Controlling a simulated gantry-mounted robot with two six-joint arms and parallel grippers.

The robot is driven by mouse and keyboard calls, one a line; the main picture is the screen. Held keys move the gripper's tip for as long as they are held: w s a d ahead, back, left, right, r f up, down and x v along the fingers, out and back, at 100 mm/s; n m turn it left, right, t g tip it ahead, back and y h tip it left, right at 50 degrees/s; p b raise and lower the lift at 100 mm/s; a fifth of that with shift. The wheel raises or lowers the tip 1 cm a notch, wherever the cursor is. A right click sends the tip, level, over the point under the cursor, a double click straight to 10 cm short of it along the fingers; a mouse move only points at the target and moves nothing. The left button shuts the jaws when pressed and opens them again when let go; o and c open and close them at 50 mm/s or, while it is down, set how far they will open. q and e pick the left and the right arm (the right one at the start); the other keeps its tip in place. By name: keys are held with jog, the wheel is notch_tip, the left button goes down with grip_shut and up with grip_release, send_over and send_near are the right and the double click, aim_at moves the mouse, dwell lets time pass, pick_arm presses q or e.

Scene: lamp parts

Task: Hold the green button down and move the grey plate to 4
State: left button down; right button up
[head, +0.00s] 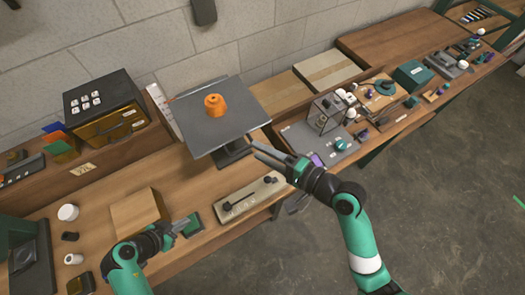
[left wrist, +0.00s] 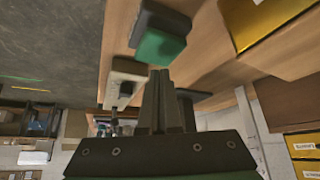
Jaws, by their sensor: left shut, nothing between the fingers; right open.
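The grey plate (head: 232,133) sits raised on a dark stand at the centre of the head view, with an orange knobbed part (head: 214,105) on top. The green button (head: 193,226) is on the bench in front; it also shows in the left wrist view (left wrist: 160,48) on a dark base. My left gripper (head: 184,224) is shut and empty, its tips close to the button; I cannot tell if they touch. My right gripper (head: 258,149) is open and empty, just off the plate's front right corner. A pale scale block (head: 240,206) with a dark lever lies right of the button.
A wooden block (head: 138,212) stands left of the button. A dark cabinet with a yellow-tinted front (head: 105,105) is at the back left. A clear case (head: 328,113) and small parts crowd the bench on the right. The bench's front edge runs below the scale block.

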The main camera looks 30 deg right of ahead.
pick_arm(q)
jog(key=shift+r+p, duration=1.8)
jog(key=shift+p, duration=0.1)
